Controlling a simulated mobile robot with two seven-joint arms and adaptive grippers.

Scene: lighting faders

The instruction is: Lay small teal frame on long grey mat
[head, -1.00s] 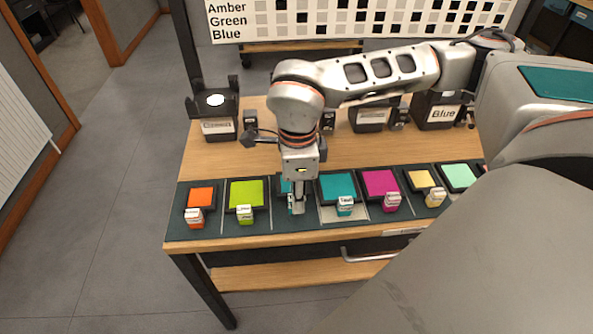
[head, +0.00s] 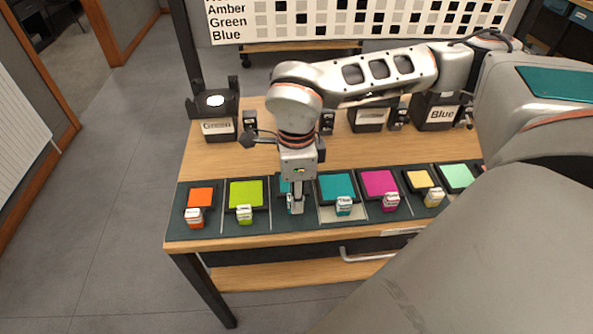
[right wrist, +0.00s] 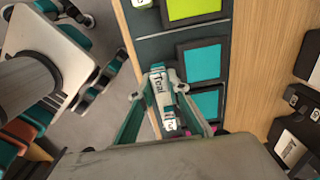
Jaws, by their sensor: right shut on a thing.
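The small teal frame (head: 284,187) is in the front row on the table, between the lime frame and a larger teal frame. Its middle is largely hidden behind my right gripper. The long grey mat (head: 222,229) is the dark strip along the table's front edge under the row. My right gripper (head: 296,207) points down over the mat and is shut on the small teal frame's tab. In the right wrist view the tab (right wrist: 157,85) reads "Teal" and sits between the fingers. I cannot tell whether the frame touches the mat. My left gripper is out of view.
A lime frame (head: 246,193) stands close on the left and a larger teal frame (head: 337,187) close on the right. Orange (head: 201,196), magenta (head: 380,183) and other frames fill the row. Labelled dark units, one reading Blue (head: 440,113), stand at the back.

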